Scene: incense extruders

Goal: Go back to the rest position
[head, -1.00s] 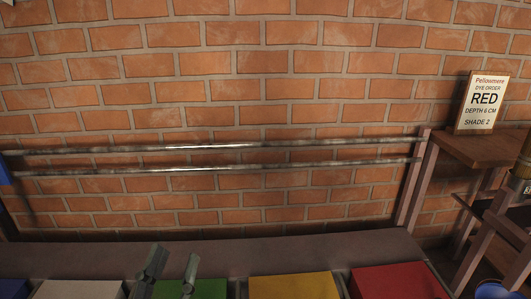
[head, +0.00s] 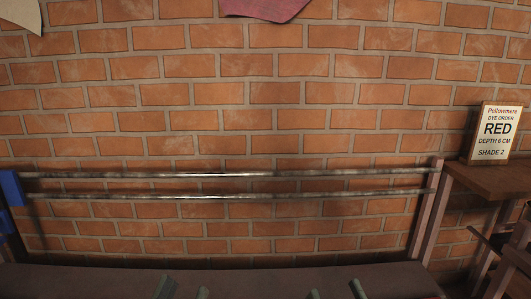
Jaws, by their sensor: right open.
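My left gripper (head: 184,290) shows only as two grey-green fingertips at the bottom edge, left of the middle. They stand apart with nothing seen between them. My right gripper (head: 336,291) shows as two similar fingertips at the bottom edge, right of the middle. They are also apart, with nothing seen between them. The rest of both grippers and both arms lies below the picture.
Two metal rails (head: 250,174) run before the brick wall (head: 250,110), above a dark bench edge (head: 240,281). A blue object (head: 10,188) is at far left.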

